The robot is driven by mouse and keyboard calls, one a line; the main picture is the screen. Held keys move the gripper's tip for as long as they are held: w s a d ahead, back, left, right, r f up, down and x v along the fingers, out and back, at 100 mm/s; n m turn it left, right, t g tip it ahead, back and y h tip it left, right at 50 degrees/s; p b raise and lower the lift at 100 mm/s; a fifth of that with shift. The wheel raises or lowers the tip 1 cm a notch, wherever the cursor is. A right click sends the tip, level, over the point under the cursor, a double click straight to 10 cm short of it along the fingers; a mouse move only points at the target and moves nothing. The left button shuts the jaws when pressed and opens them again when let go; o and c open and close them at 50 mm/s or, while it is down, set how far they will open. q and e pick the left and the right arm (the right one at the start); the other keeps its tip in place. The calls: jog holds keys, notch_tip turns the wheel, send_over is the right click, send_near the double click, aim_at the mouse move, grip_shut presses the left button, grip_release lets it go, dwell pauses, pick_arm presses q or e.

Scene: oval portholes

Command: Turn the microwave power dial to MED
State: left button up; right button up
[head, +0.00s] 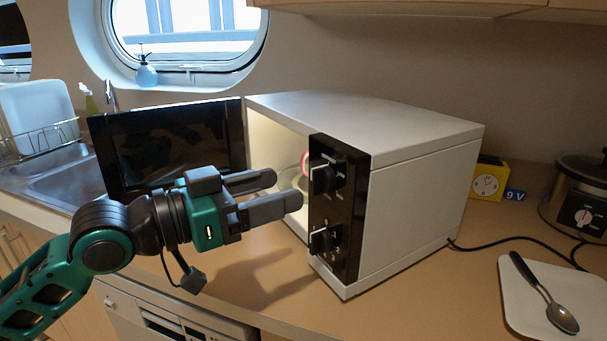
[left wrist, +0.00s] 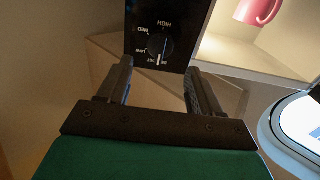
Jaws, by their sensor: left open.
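The white microwave (head: 420,170) stands on the counter with its dark door (head: 165,145) swung open to the left. Its black control panel (head: 345,215) has an upper dial (head: 325,178) and a lower dial (head: 322,241). In the left wrist view, which appears upside down, the power dial (left wrist: 159,46) is black with HIGH, MED and LOW marks; its white pointer line points down in the picture, away from HIGH and MED. My left gripper (head: 288,188) is open and empty in front of the upper dial, its fingers apart from it. My right gripper is not in view.
A pink mug (left wrist: 258,10) stands inside the microwave. A yellow clock (head: 488,180), a white tray (head: 520,305) with a spoon (head: 547,297) and a slow cooker (head: 578,195) are to the right. A sink (head: 70,180) is at left. The counter before the microwave is clear.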

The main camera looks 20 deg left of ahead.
aim_at(311, 180)
pick_arm(q)
jog(key=shift+p+x, duration=0.4)
jog(key=shift+x, duration=2.3)
jog(key=shift+c, duration=0.4)
jog(key=c, duration=0.9)
